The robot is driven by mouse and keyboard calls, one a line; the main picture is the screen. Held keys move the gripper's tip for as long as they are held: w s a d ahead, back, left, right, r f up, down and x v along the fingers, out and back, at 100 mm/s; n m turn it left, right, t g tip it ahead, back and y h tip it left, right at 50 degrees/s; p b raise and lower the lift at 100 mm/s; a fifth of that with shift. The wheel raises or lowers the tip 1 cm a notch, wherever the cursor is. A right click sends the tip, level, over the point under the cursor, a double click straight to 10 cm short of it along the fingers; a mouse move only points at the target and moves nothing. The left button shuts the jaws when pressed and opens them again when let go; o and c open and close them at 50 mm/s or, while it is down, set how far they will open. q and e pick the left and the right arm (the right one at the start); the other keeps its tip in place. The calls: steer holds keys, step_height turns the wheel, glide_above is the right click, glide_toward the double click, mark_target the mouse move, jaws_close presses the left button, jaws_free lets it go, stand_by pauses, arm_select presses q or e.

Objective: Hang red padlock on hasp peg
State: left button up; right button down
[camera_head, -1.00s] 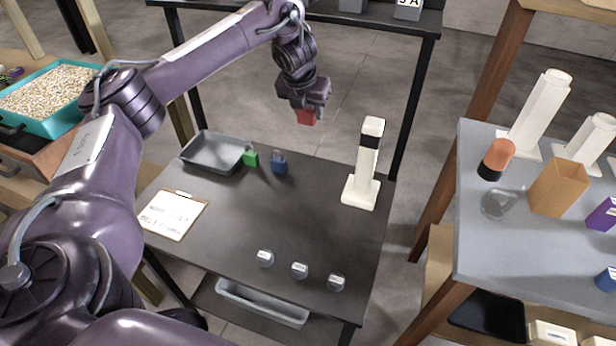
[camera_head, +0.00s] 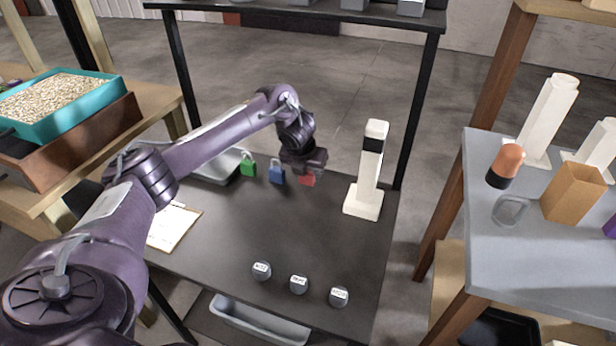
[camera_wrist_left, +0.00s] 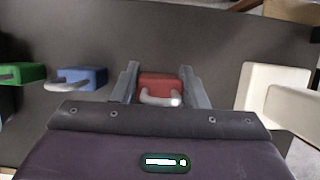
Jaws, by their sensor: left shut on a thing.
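My left gripper (camera_head: 305,169) is shut on the red padlock (camera_head: 308,180), low over the far part of the dark table. In the left wrist view the red padlock (camera_wrist_left: 160,84) sits between the two fingers, its silver shackle toward the palm. In the head view the gripper hides most of it, and I cannot tell whether it touches the table. The blue padlock (camera_head: 277,176) and green padlock (camera_head: 248,169) stand in a row to its left, shackles up. I cannot make out a hasp peg. My right gripper is not in view.
A white post with a black band (camera_head: 371,165) stands right of the gripper. A grey tray (camera_head: 215,172) lies partly behind my arm. A written sheet (camera_head: 172,228) lies at the left. Several labelled round pieces (camera_head: 298,284) line the near edge. The table's middle is clear.

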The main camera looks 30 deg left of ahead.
arm_select(q)
steer(key=shift+f, duration=1)
steer(key=shift+f, duration=0.15)
steer(key=o, duration=1.1)
